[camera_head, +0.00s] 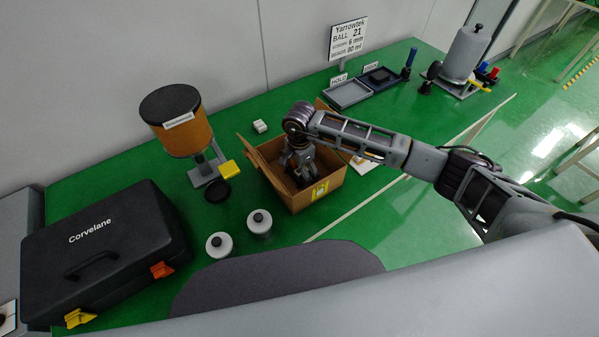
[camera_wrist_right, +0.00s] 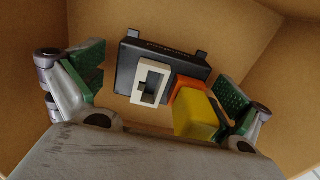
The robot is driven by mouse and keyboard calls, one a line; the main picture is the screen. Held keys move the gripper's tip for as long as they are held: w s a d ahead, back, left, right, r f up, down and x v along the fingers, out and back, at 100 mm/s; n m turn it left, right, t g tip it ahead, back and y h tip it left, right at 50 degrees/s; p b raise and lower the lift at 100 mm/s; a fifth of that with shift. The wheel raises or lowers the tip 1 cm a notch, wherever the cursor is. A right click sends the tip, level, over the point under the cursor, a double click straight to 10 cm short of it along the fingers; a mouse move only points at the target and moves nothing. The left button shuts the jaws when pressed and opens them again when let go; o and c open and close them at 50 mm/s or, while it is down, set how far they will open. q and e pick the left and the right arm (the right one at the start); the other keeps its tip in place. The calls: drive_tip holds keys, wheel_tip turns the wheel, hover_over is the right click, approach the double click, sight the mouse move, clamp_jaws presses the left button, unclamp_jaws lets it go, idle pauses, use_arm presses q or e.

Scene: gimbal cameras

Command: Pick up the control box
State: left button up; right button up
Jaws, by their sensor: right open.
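The control box appears to be the black box (camera_wrist_right: 128,69) that lies inside the open cardboard carton. A white frame-like part (camera_wrist_right: 146,93) and a yellow block (camera_wrist_right: 196,117) with an orange part behind it show on or in front of it; I cannot tell if they are attached. My right gripper (camera_head: 299,172) reaches down into the carton. In the right wrist view the right gripper (camera_wrist_right: 162,84) is open, with one green-padded finger on each side of these things and visible gaps. In the head view the gripper mostly hides the box. My left gripper is not in view.
The carton (camera_head: 319,191) has raised walls and open flaps close around the gripper. A black case (camera_head: 105,245), an orange hopper (camera_head: 187,135) and two lidded jars (camera_head: 259,222) stand to its left. Trays (camera_head: 349,93) lie behind it. A dark mat (camera_head: 280,278) lies in front.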

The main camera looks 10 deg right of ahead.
drive_tip(key=shift+c, duration=0.4)
drive_tip(key=c, duration=1)
drive_tip(key=shift+r, duration=0.1)
drive_tip(key=shift+r+b, duration=0.6)
drive_tip(key=shift+r, duration=4.35)
